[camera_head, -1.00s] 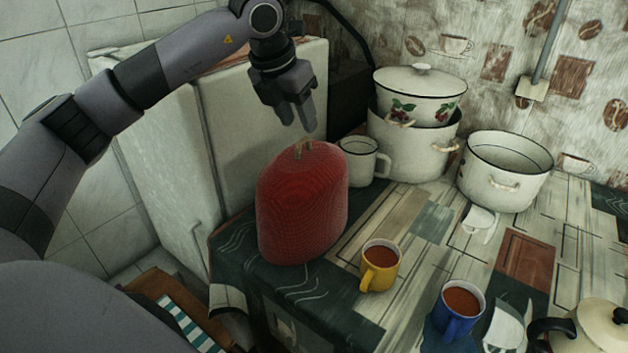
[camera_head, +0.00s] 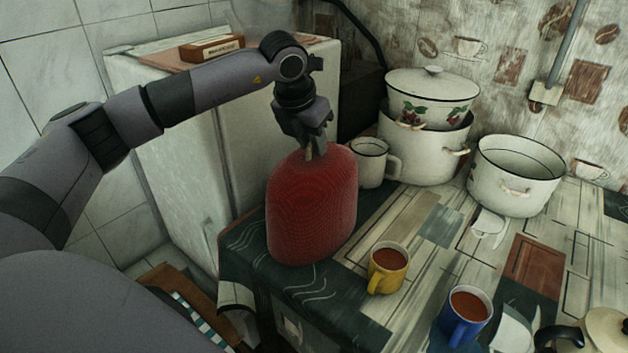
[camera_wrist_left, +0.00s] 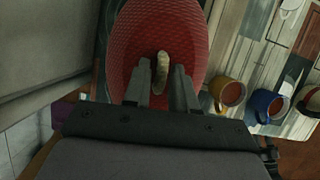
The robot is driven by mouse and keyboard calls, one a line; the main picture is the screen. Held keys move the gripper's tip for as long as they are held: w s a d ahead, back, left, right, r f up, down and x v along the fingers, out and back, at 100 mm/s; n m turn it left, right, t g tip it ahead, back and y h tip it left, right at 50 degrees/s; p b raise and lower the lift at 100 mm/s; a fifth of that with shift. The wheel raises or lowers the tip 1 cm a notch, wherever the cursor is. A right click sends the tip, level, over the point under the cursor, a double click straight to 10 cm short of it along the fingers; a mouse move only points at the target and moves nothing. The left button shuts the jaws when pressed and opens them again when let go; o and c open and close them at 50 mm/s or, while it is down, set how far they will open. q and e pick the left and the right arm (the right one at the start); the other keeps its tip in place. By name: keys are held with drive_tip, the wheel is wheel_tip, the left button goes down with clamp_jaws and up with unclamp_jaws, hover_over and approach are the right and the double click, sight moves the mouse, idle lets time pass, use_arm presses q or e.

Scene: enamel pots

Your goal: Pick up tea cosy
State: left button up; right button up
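The red knitted tea cosy (camera_head: 312,212) stands upright near the left edge of the table in the head view. It also fills the upper middle of the left wrist view (camera_wrist_left: 178,28). A pale loop (camera_wrist_left: 161,70) sticks up from its top. My left gripper (camera_head: 317,150) is right above the cosy, pointing down, with its fingertips at the loop. In the left wrist view its two fingers (camera_wrist_left: 164,88) stand on either side of the loop, with a gap visible. Contact with the loop cannot be made out. My right gripper is not in view.
A white mug (camera_head: 371,163) stands close behind the cosy, beside a stack of white enamel pots (camera_head: 420,150). An open pot (camera_head: 514,180) is farther right. A yellow mug (camera_head: 388,268) and a blue mug (camera_head: 466,315) of brown drink stand to the front right. A fridge (camera_head: 165,150) is at left.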

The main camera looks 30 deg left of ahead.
use_arm(q)
clamp_jaws()
drive_tip(key=shift+r, duration=0.1)
